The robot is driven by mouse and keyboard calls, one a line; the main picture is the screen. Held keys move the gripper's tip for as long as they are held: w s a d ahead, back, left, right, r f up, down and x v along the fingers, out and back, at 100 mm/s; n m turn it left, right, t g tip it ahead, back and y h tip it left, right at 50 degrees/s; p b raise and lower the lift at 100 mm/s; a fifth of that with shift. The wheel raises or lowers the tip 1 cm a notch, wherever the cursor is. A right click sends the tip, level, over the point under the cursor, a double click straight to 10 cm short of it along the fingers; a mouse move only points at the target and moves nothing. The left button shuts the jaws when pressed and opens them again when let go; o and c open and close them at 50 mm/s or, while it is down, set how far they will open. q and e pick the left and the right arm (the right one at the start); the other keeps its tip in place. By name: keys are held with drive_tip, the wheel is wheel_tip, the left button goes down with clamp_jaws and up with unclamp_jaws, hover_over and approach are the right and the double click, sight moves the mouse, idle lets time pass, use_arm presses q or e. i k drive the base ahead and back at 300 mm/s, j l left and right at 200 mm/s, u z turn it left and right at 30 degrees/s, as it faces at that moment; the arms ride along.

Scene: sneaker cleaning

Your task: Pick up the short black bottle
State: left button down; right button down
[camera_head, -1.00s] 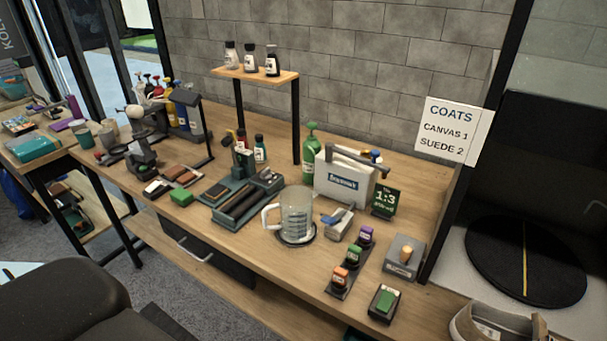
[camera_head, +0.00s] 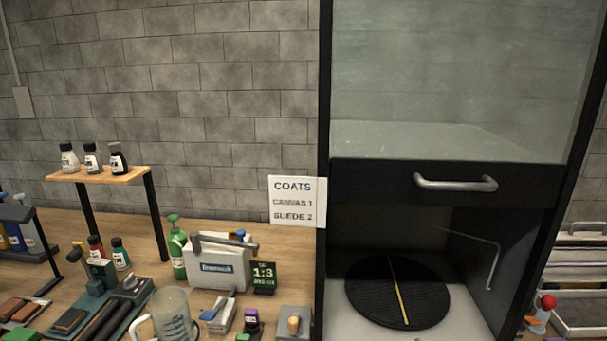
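Three short bottles with dark caps and white labels stand in a row on a small raised wooden shelf (camera_head: 105,175) at the left. The right one is a black bottle (camera_head: 117,160). The middle one is a grey bottle (camera_head: 91,159). The left one is a pale bottle (camera_head: 68,159). All three are upright with small gaps between them. Neither of my grippers is in view.
A black-framed cabinet with a turntable (camera_head: 397,291) stands right. The wall behind the shelf is bare.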

sight(119, 166)
drive_tip(key=j+u, duration=0.1)
drive_tip(key=j, duration=0.35)
drive_tip(key=i+j, duration=0.1)
drive_tip(key=j, duration=0.4)
drive_tip(key=j+u, duration=0.15)
drive_tip(key=j, duration=0.3)
drive_tip(key=i+j, duration=0.15)
drive_tip(key=j, duration=0.3)
drive_tip(key=i+j+u, duration=0.15)
drive_tip(key=j, duration=0.3)
